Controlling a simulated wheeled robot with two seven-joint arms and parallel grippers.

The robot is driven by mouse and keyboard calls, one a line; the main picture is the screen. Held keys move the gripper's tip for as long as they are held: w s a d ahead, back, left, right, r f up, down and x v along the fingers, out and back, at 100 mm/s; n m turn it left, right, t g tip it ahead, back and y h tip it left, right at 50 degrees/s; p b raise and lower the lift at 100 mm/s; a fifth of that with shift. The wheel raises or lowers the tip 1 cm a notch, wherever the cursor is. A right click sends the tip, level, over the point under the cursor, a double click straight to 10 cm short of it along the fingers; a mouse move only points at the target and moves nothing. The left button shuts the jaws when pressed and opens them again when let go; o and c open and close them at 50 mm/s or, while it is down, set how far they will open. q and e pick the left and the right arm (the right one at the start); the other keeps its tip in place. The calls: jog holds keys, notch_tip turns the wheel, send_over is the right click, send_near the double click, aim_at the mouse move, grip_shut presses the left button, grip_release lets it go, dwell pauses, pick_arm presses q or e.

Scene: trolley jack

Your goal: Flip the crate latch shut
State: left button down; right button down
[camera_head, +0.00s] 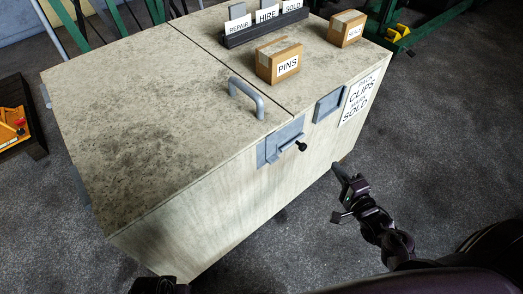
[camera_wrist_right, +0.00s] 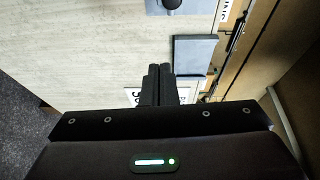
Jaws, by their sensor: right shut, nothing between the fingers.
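The crate (camera_head: 190,215) is a large pale box with a worn lid. Its grey metal latch (camera_head: 270,150) sits on the front face at the lid edge, with a black knob (camera_head: 301,146) sticking out at its right. In the right wrist view the latch (camera_wrist_right: 200,7) and its knob (camera_wrist_right: 172,4) show at the top edge. My right gripper (camera_head: 338,168) is in front of the crate, below and right of the latch. Its fingertips (camera_wrist_right: 160,68) are together and empty, apart from the latch. A dark part at the bottom edge of the head view seems to be my left gripper, mostly cut off.
A grey plate (camera_head: 330,104) and a paper sign (camera_head: 358,97) are on the front face right of the latch. A handle (camera_head: 247,95), a PINS box (camera_head: 279,60), another small box (camera_head: 346,28) and a sign rack (camera_head: 265,28) are on the lid.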

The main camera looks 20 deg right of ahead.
pick_arm(q)
jog(key=shift+w+r, duration=0.1)
jog(key=shift+r, duration=0.2)
pick_arm(e)
jog(key=shift+w+d+r+t, duration=0.1)
jog(key=shift+w+r+t, duration=0.15)
jog(key=shift+r, duration=0.45)
